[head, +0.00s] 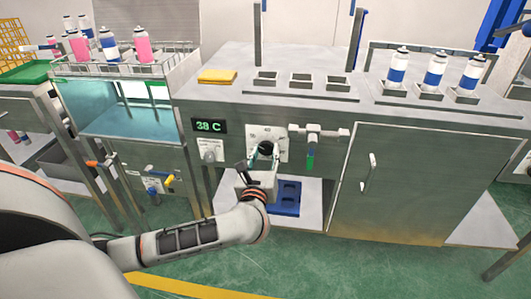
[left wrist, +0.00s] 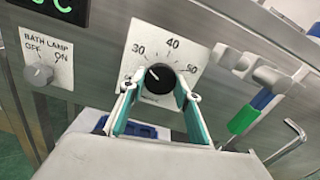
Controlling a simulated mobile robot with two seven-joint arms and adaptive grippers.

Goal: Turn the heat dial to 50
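The heat dial (head: 266,148) is a black round knob on a white plate on the metal bench front. In the left wrist view the dial (left wrist: 160,77) sits among marks 30, 40 and 50, and its white pointer line points to the upper left, near 30. My left gripper (head: 259,164) is in front of the dial. In the wrist view its two teal-padded fingers (left wrist: 157,92) stand apart, one on each side of the knob, with gaps visible. The green display (head: 209,126) reads 38 C. My right gripper is not in view.
A bath lamp switch (left wrist: 39,75) is left of the dial. A valve with a green handle (head: 310,160) sticks out at the right. Below is a blue tray (head: 286,198). Spray cans (head: 434,70) stand on the bench top. A cabinet door (head: 395,185) is further right.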

